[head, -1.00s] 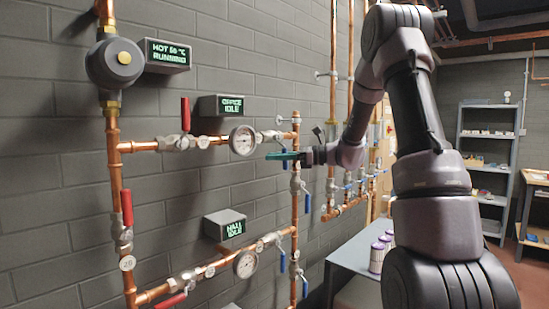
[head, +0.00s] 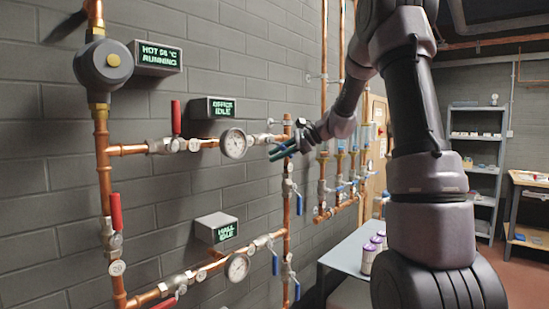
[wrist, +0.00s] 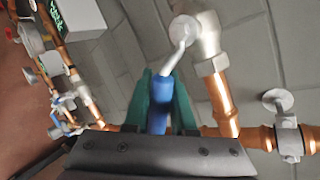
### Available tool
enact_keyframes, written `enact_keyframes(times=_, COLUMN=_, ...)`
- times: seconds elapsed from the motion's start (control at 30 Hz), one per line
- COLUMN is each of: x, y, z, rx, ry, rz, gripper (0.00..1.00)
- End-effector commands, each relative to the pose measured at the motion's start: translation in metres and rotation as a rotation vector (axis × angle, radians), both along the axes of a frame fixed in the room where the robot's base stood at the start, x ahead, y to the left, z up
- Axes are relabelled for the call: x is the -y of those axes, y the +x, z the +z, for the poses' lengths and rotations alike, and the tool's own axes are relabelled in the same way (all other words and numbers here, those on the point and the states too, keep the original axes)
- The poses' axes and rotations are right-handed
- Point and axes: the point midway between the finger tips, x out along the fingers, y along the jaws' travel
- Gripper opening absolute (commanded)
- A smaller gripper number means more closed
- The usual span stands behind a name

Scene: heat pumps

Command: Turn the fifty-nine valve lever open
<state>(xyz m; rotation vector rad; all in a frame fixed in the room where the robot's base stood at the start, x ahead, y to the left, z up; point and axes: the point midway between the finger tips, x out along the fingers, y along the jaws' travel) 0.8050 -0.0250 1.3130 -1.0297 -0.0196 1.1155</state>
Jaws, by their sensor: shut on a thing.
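My gripper (wrist: 160,95) is shut on a blue valve lever (wrist: 162,104), which lies between its green fingers in the wrist view. The lever's bent metal stem runs to a pale round disc (wrist: 185,28) beside a silver pipe elbow (wrist: 207,42). In the head view my gripper (head: 283,150) is at the upper right of the copper pipe loop, right of the office gauge (head: 234,143). The fingers and my wrist hide most of the held lever there. I cannot read the number fifty-nine on any tag.
Another blue lever (head: 299,203) hangs on the vertical copper pipe (head: 286,225) just below my gripper. Red levers (head: 176,117) stand at the left. Displays for office (head: 212,108) and hall (head: 217,228) are on the wall. A grey table (head: 346,254) with jars is at the lower right.

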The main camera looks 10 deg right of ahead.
Motion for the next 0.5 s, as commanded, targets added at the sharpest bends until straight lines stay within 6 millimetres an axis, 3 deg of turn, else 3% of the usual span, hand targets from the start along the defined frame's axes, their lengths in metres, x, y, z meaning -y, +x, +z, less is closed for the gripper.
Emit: enact_keyframes(times=0.5, x=0.0077, y=0.0055, z=0.0105, rx=0.125, ry=-0.169, rz=-0.001, gripper=0.00)
